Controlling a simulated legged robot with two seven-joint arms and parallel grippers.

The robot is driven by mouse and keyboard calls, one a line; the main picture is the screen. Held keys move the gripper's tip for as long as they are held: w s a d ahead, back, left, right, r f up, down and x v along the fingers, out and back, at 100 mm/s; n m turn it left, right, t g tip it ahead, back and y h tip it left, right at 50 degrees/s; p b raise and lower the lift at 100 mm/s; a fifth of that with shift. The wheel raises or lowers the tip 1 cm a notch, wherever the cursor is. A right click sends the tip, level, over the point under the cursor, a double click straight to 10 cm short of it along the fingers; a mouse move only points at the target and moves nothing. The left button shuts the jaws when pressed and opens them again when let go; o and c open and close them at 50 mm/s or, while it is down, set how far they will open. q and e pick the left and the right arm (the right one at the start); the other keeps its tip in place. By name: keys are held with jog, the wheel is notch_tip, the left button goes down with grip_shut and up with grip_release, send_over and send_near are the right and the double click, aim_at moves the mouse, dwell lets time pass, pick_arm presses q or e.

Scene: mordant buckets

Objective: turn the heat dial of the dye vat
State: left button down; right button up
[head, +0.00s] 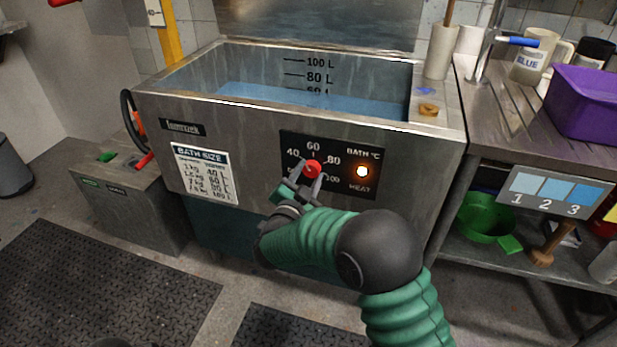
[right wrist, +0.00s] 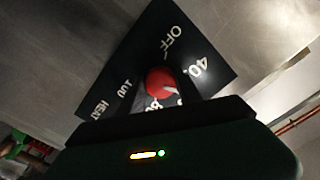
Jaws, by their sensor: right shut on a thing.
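The dye vat (head: 240,165) is a large steel tank with blue liquid in it and litre marks on its inner back wall. On its front is a black control plate (head: 345,145) with temperature numbers, a lit amber HEAT lamp (head: 362,171) and the red heat dial (head: 313,169). My right gripper (head: 305,183) is at the dial and shut on it. In the right wrist view the red dial (right wrist: 160,82) sits between the fingers, with a pale pointer mark on it. The fingers hide part of the scale. My left gripper is not in view.
A BATH SIZE chart (head: 204,173) is on the vat front, left of the dial. A steel bench (head: 500,120) at right holds a purple bin (head: 590,105) and a BLUE jar (head: 530,62). A green bowl (head: 485,218) sits on its lower shelf. Dark mats (head: 100,285) cover the floor.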

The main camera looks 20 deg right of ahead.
jog(key=m+b, duration=0.2)
jog(key=m, duration=0.2)
jog(key=shift+m, duration=0.4)
dwell(0.4)
jog(key=o, duration=1.4)
jog(key=shift+c, duration=0.2)
